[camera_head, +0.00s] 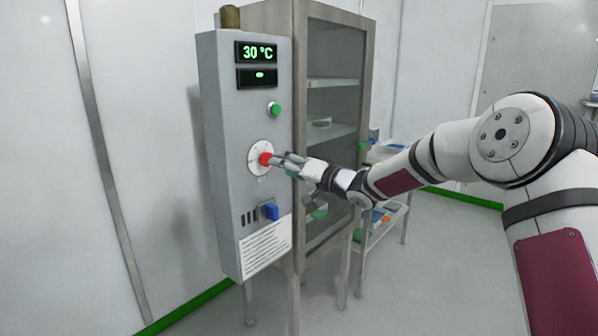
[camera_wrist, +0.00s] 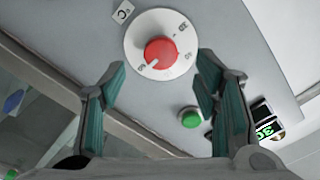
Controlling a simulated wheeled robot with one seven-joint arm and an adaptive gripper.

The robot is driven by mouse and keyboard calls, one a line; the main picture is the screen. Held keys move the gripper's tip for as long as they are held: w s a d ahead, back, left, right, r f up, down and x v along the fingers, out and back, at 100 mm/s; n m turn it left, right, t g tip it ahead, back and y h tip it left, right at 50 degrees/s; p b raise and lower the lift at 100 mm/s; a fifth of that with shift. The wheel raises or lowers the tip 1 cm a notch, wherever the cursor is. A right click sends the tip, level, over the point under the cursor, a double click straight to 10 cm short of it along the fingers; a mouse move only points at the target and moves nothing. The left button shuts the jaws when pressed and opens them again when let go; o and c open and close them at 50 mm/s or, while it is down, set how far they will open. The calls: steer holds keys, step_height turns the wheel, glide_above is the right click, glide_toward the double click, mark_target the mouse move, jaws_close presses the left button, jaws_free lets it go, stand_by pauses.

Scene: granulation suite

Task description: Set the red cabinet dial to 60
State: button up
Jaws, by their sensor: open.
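The red dial (camera_head: 266,159) sits on a white round scale on the front of the grey control panel (camera_head: 225,130). The upper display (camera_head: 257,52) reads 30 °C in green. In the wrist view the red dial (camera_wrist: 160,52) has a white pointer line toward the lower left of its scale (camera_wrist: 135,40). My gripper (camera_head: 284,160) is at the dial in the head view. In the wrist view my gripper (camera_wrist: 162,75) is open, its two teal fingers on either side of the dial's lower part. Whether they touch it I cannot tell.
A green button (camera_head: 274,109) is above the dial, and a blue switch (camera_head: 270,211) is below. A glass-fronted cabinet (camera_head: 300,100) stands beside the panel. A small cart (camera_head: 385,215) with items stands behind. Open floor lies to the right.

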steer(key=shift+v, duration=2.7)
steer(key=s+d+r+m+h+p, duration=0.15)
steer(key=s+d+r+h, duration=0.25)
steer(key=s+d+h, duration=0.5)
steer(key=s+d+r+h+p, duration=0.35)
steer(key=s+d+h, duration=0.25)
steer(key=s+d, duration=0.5)
steer(key=s+d+f+g, duration=0.1)
steer(key=s+f+g, duration=0.1)
steer(key=s, duration=1.4)
steer(key=s+f+g+p, duration=0.1)
steer(key=s+g, duration=0.3)
steer(key=s, duration=1.2)
steer(key=shift+s+d+f+g+y, duration=0.4)
steer(key=shift+f, duration=0.2)
